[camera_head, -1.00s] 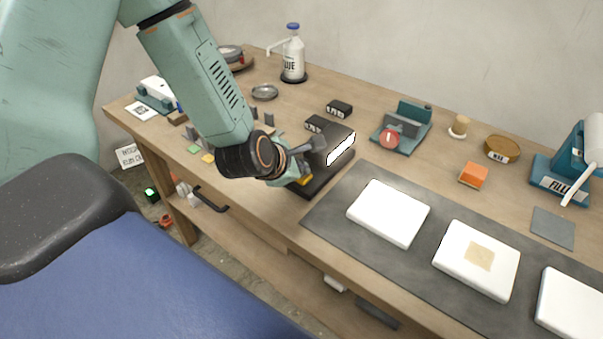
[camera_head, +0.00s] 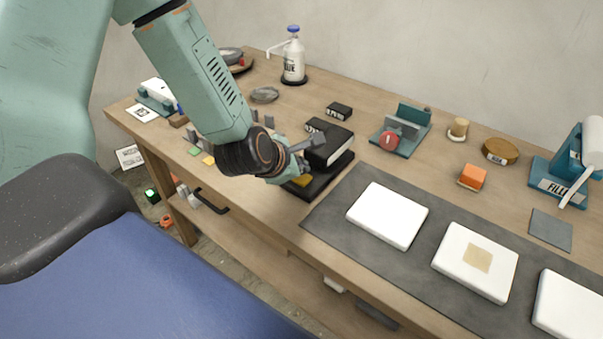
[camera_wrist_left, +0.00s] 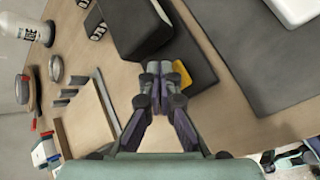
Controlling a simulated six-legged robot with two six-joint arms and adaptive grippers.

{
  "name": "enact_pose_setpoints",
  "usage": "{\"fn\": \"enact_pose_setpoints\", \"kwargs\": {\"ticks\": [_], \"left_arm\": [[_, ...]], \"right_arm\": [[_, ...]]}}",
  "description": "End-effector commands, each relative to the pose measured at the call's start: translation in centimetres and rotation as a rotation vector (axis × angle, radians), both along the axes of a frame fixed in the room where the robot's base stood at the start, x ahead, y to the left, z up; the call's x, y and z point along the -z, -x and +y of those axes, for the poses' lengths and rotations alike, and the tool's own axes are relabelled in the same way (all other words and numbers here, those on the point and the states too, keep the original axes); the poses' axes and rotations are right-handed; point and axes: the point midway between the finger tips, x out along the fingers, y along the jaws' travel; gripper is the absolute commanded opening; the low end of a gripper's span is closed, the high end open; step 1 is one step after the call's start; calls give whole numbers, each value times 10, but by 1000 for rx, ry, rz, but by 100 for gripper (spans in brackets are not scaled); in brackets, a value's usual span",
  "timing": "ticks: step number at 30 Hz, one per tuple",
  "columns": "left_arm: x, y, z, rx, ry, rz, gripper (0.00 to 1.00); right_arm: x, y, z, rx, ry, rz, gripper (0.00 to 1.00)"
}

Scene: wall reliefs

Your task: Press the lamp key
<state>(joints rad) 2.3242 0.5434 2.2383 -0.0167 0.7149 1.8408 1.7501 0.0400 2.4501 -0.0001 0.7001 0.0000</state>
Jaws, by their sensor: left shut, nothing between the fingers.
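The lamp is a black box (camera_head: 333,143) on a flat black base (camera_head: 316,186). Its side panel looks dark, with a thin pale line along its lower edge. The yellow key (camera_head: 302,181) is on the base, partly hidden by my gripper; it also shows in the left wrist view (camera_wrist_left: 182,75). My left gripper (camera_head: 302,162) is shut and empty, low over the base between box and key. In the left wrist view its fingertips (camera_wrist_left: 160,72) are together, just left of the key. Whether they touch it cannot be told. My right gripper is not in view.
A dark mat (camera_head: 330,208) with white tiles (camera_head: 388,215) lies to the right. Small black blocks (camera_head: 339,111) and a teal stand with a red disc (camera_head: 389,141) are behind. A white bottle (camera_head: 293,62) stands at the back.

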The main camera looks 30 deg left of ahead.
Motion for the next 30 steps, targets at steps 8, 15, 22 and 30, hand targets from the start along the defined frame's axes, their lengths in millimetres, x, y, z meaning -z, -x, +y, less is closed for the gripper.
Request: {"fn": "enact_pose_setpoints", "kwargs": {"ticks": [8, 15, 22, 30], "left_arm": [[-6, 0, 0, -1, 1, 0, 0], [-28, 0, 0, 1, 0, -1, 0], [-48, 0, 0, 1, 0, -1, 0], [-61, 0, 0, 0, 1, 1, 0]], "right_arm": [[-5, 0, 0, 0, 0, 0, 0], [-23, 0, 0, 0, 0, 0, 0], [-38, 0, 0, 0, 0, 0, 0], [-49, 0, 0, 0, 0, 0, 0]]}}
